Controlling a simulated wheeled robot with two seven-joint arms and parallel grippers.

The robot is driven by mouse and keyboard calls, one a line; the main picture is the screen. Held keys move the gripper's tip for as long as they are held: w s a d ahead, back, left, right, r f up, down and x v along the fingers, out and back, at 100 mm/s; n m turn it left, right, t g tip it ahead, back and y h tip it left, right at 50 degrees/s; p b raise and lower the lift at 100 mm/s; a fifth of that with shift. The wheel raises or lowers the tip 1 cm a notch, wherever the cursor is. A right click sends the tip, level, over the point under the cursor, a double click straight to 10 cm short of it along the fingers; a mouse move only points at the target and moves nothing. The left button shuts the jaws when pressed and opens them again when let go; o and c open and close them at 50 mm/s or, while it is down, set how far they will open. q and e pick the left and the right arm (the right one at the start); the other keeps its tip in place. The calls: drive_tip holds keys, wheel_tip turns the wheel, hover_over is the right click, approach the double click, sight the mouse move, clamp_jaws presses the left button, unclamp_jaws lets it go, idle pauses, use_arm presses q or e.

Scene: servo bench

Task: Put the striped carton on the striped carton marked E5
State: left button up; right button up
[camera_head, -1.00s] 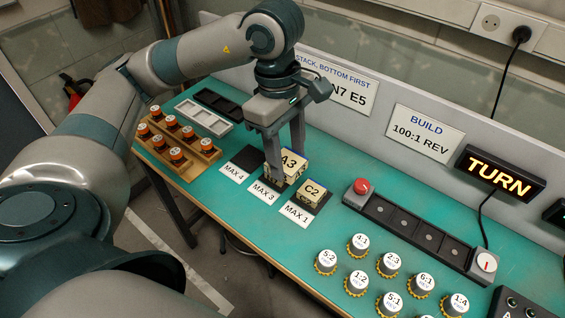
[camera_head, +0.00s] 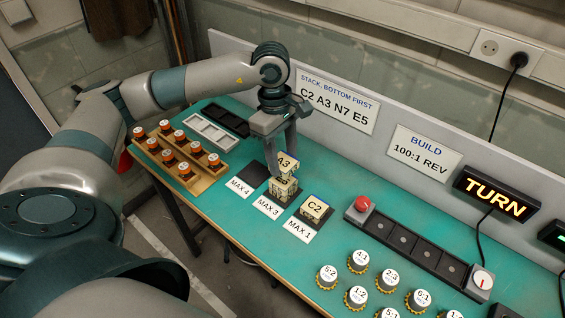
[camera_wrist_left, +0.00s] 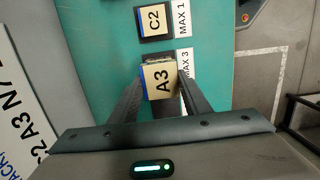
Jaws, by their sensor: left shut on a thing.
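My left gripper (camera_head: 286,157) is shut on a striped carton marked A3 (camera_head: 288,163), with a finger on either side of it. It also shows in the left wrist view, where the A3 carton (camera_wrist_left: 158,84) sits between the fingers. In the head view the A3 carton is above another striped carton (camera_head: 283,189) on the dark pad by the MAX 3 label. The lower carton's mark is too small and covered to read. A carton marked C2 (camera_head: 316,208) stands on the pad by MAX 1. My right gripper is not in view.
The pad by MAX 4 (camera_head: 257,173) is bare. A wooden rack (camera_head: 205,178) with orange-topped pieces and grey trays (camera_head: 212,132) lie to the left. A black strip with a red button (camera_head: 362,204) and several round gears (camera_head: 358,258) are to the right.

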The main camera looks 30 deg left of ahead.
sight(281, 159)
use_arm(q)
drive_tip(key=shift+w+a+f, duration=0.15)
drive_tip(key=shift+a, duration=0.05)
drive_tip(key=shift+f+p, duration=0.5)
drive_tip(key=shift+f, duration=0.15)
wheel_tip(281, 159, down, 2)
drive_tip(key=shift+p, duration=0.45)
drive_tip(key=shift+f, duration=0.35)
drive_tip(key=shift+f, duration=0.1)
